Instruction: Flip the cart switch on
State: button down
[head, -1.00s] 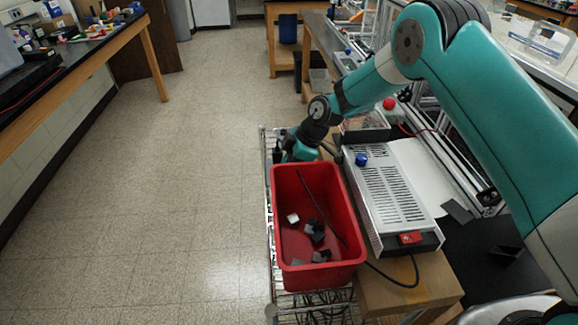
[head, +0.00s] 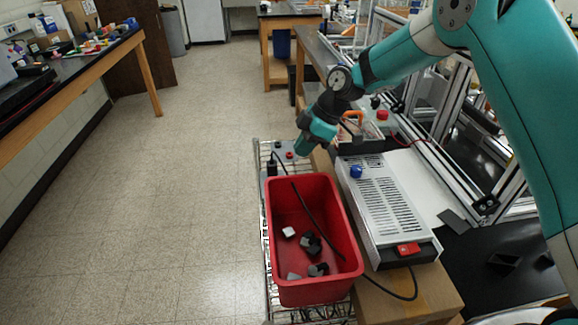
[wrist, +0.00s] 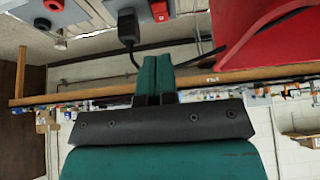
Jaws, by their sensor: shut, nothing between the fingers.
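A small grey box (head: 281,158) with red round parts and a black plug (head: 271,167) sits on the wire cart (head: 268,272), behind the red bin. In the wrist view, a red switch (wrist: 160,10) shows at the top edge beside the black plug (wrist: 128,27); whether it is on or off I cannot tell. Another red part (wrist: 53,4) shows at the top left. My gripper (head: 302,146), teal, hangs just above and right of the grey box in the head view. In the wrist view my gripper (wrist: 154,72) is shut and empty, apart from the switch.
The red bin (head: 355,262) holds several small dark pieces and one white piece; a black cable crosses it. A vented metal power unit (head: 390,210) with a red switch (head: 408,249) and blue knob stands right of it. Aluminium framing stands further right. The floor to the left is clear.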

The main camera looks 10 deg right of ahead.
jog(key=shift+d+r, duration=1.05)
jog(key=shift+d, duration=0.05)
jog(key=s+a+r+m, duration=0.1)
jog(key=s+r+m, duration=0.2)
jog(key=s+r, duration=0.4)
jog(key=s+r+m, duration=0.2)
jog(key=s+r, duration=0.3)
jog(key=s, duration=0.5)
jog(key=s+d+m+h, duration=0.1)
jog(key=s+d+m, duration=0.2)
jog(key=s, duration=1.4)
jog(key=r+m, duration=0.1)
jog(key=m, duration=0.2)
jog(key=shift+s+h, duration=0.2)
jog(key=shift+h, duration=0.1)
jog(key=shift+d, duration=0.1)
